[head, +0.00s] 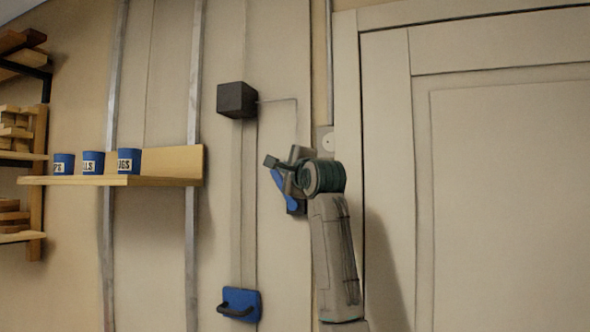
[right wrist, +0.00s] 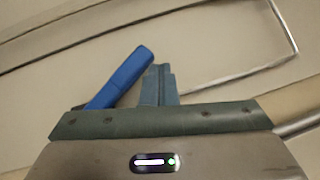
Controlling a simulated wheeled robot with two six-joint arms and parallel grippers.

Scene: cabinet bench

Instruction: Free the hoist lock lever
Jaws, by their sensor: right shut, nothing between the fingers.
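The blue lever (head: 281,187) is on the wall panel in the head view, tilted, with its upper end to the left and its lower end by a dark mount (head: 297,206). My right gripper (head: 286,176) is at the lever and partly covers it and its mount. In the right wrist view the shut fingers (right wrist: 158,85) stand just right of the slanting blue lever (right wrist: 124,77), with nothing between them. Whether they touch the lever is unclear. The lever's lower end is hidden behind the gripper in the wrist view. My left gripper is not in view.
A dark box (head: 237,100) is on the wall, with a blue block with a handle (head: 239,304) below it. A wooden shelf (head: 110,181) with blue cups is at the left. A large pale door (head: 480,200) is right of my arm.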

